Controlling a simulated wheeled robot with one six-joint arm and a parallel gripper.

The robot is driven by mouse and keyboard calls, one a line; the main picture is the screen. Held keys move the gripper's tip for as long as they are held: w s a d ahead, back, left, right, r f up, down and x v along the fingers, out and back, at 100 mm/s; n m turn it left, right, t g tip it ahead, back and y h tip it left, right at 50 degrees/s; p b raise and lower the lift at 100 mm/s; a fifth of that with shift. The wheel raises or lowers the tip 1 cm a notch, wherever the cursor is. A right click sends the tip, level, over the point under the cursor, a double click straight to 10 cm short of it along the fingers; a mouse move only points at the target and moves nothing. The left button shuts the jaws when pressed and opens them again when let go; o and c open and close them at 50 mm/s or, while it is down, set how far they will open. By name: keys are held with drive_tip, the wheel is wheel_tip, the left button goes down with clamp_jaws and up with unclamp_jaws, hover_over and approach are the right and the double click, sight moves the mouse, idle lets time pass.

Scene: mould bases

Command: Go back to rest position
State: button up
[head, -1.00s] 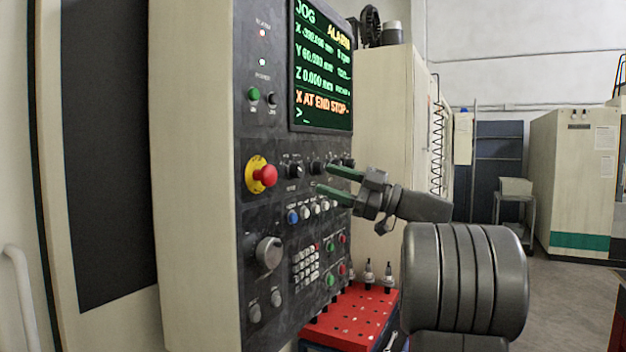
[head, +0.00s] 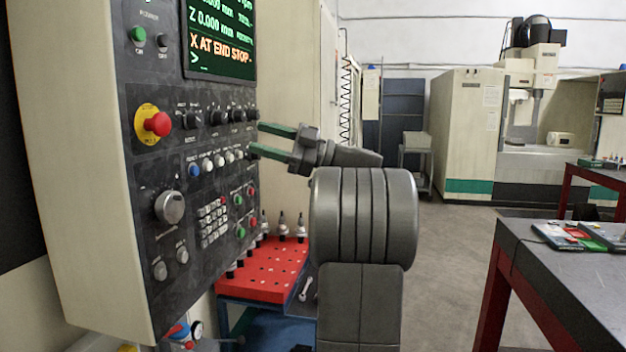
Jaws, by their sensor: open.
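My gripper (head: 265,140) is open and empty, with its two green-tipped fingers pointing left. In the picture its fingertips are close to the right edge of the machine control panel (head: 150,100). I cannot tell whether they touch it. The panel has a row of knobs, a red emergency button (head: 157,124) on a yellow ring, and a screen (head: 222,50) reading "X AT END STOP".
A red tool rack (head: 262,283) with several tool holders stands low below my gripper. A dark-topped table (head: 560,285) with red legs is at the right. A milling machine (head: 545,100) stands at the back. The grey floor (head: 450,250) between is clear.

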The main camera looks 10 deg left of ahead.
sight(200, 120)
drive_tip(key=p+x, duration=0.2)
drive_tip(key=x, duration=1.1)
drive_tip(key=shift+r, duration=0.1)
drive_tip(key=shift+d, duration=0.1)
